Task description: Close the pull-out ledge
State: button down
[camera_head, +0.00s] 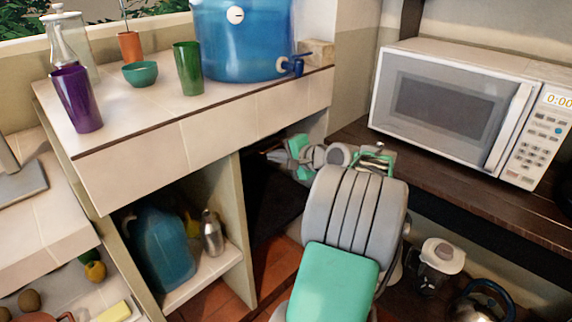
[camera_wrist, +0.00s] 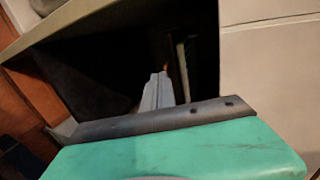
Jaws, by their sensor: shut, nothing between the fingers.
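My gripper (camera_wrist: 160,88) shows in the wrist view as narrow grey fingers, together and empty, pointing into a dark opening (camera_wrist: 100,60). In the head view my arm reaches toward the dark space under the tiled counter, and the fingertips are lost in shadow. I cannot tell for certain which surface is the pull-out ledge. A dark wood ledge (camera_head: 455,190) runs under the microwave at the right. A dark panel (camera_head: 272,210) also shows in the space beside the tiled cabinet. I cannot tell whether the fingers touch anything.
The tiled counter (camera_head: 140,130) holds a purple cup (camera_head: 77,100), a green cup (camera_head: 188,68), a teal bowl (camera_head: 140,74) and a blue water dispenser (camera_head: 235,40). The microwave (camera_head: 450,105) is right of my arm. A blue jug (camera_head: 160,248), a blender (camera_head: 436,262) and a kettle (camera_head: 480,303) stand lower down.

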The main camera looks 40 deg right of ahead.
aim_at(258, 148)
jog(key=shift+w, duration=0.2)
jog(key=w+p, duration=0.2)
jog(key=w, duration=0.2)
jog(key=shift+w+a+r, duration=0.1)
jog(key=shift+w, duration=0.3)
